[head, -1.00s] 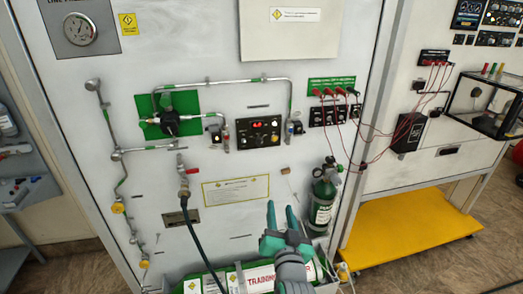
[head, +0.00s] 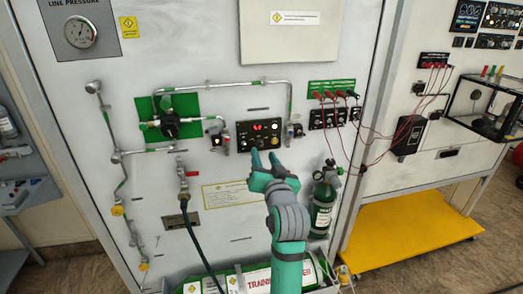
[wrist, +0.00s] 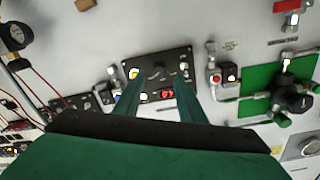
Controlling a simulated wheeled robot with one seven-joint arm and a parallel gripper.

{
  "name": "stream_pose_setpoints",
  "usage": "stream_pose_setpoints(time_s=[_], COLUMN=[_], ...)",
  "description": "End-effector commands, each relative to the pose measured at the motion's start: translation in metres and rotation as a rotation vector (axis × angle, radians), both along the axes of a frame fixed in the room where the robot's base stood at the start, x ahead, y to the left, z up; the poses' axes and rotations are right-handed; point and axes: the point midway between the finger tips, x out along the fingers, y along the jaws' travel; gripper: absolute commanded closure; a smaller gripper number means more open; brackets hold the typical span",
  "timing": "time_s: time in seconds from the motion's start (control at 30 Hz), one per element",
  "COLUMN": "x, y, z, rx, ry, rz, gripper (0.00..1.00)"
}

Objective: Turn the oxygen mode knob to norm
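The labels are too small to read, so the knob's setting cannot be told. My gripper (head: 264,157) is open, its two teal fingers pointing up at the panel's lower edge. In the wrist view the fingers (wrist: 157,90) show apart with nothing between them; contact cannot be told.
Metal pipes and a green-backed valve (head: 168,124) are left of the panel. A green gas cylinder (head: 323,200) stands at the lower right. Red leads (head: 362,128) hang on the right. A yellow notice (head: 222,194) is below left.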

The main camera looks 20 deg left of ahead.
Motion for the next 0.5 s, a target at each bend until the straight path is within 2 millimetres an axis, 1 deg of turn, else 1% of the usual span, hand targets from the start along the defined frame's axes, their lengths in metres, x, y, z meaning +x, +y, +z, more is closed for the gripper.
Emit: stream_pose_setpoints(time_s=[0.03, 0.2, 0.33, 0.5], x=[0.008, 0.028, 0.036, 0.04], y=[0.005, 0.017, 0.022, 0.025], z=[0.0, 0.0, 0.0, 0.0], rx=[0.0, 0.0, 0.0, 0.0], ry=[0.0, 0.0, -0.001, 0.0], rz=[0.001, 0.0, 0.0, -0.001], gripper=[0.63, 0.63, 0.63, 0.63])
